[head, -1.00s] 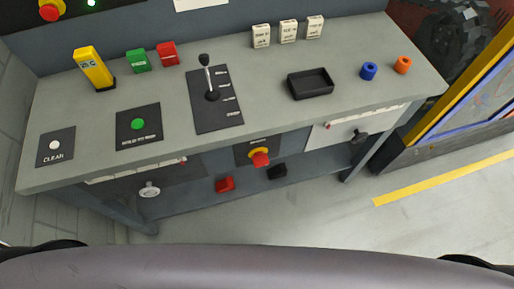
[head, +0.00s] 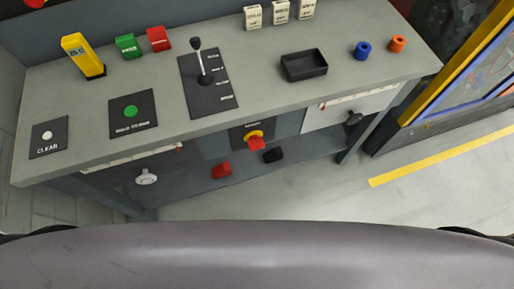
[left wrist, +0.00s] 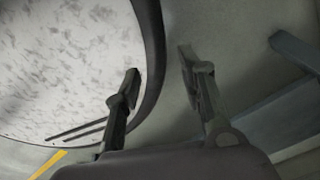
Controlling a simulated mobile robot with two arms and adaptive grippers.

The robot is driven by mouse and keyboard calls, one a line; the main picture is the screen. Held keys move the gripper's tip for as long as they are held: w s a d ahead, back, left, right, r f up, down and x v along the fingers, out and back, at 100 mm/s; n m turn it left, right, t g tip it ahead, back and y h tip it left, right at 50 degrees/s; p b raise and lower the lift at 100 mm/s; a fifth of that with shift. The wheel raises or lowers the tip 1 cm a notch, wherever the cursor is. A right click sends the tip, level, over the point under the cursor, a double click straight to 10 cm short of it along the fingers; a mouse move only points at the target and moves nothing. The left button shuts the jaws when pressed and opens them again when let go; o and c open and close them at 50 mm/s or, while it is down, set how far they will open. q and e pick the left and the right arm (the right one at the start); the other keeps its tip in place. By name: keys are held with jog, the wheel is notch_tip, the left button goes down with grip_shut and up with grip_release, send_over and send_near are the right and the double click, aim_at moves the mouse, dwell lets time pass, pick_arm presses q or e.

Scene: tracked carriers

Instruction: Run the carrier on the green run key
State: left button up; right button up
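On the grey console (head: 150,85) in the head view, a green round button (head: 130,111) sits on a dark plate at the left; its label is too blurred to read surely. A lever (head: 200,66) with a black knob stands on a slotted plate right of it. A white button (head: 47,135) labelled CLEAR is at the far left. The carrier is not recognisable in view. Neither gripper shows in the head view.
A yellow handset-like block (head: 83,56), green (head: 128,46) and red (head: 159,39) blocks, a black tray (head: 304,65), and blue (head: 362,50) and orange (head: 397,44) rings stand on the console. A red-and-yellow knob (head: 255,140) sticks out of its front. Floor at the right front is clear.

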pick_arm(q)
grip_shut()
dwell(1.4)
